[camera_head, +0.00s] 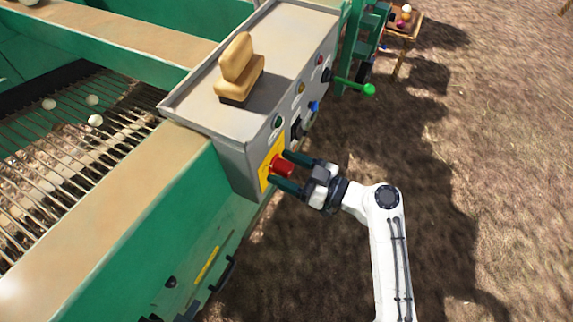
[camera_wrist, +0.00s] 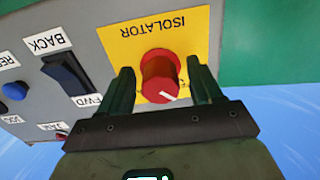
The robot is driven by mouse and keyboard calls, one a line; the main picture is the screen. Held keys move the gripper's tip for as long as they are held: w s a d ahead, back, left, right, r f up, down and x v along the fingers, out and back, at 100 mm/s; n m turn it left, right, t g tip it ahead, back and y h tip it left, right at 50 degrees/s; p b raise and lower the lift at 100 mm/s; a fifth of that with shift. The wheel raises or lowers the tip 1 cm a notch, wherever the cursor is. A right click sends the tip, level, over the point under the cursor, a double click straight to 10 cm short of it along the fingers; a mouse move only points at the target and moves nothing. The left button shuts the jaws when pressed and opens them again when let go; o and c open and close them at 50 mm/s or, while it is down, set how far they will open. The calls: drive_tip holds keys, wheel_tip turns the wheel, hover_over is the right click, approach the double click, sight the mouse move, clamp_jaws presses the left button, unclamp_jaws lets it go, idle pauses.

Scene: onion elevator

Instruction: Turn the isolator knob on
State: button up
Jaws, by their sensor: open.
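The red isolator knob (camera_head: 282,167) sits on a yellow plate (camera_head: 269,158) at the near end of the grey control box. In the wrist view the knob (camera_wrist: 160,77) has a white mark on its face pointing to the lower right, and the yellow plate (camera_wrist: 197,30) reads ISOLATOR upside down. My gripper (camera_head: 288,170) is open, with one dark green finger on each side of the knob.
A wooden-handled brush (camera_head: 241,68) lies on top. Bare ground is open to the right.

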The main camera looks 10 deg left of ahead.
drive_tip(key=shift+a, duration=0.1)
drive_tip(key=shift+c, duration=0.4)
drive_tip(key=c, duration=1)
drive_tip(key=shift+o, duration=0.2)
drive_tip(key=m+b, duration=0.1)
drive_tip(key=m, duration=0.2)
drive_tip(key=shift+m, duration=0.4)
drive_tip(key=m, duration=0.5)
drive_tip(key=m+p, duration=0.1)
drive_tip(key=m, duration=0.4)
drive_tip(key=shift+r+m+p, duration=0.1)
drive_tip(key=shift+m+p, duration=0.2)
drive_tip(key=shift+m, duration=0.1)
drive_tip(key=shift+m+p, duration=0.7)
drive_tip(key=shift+m, duration=1)
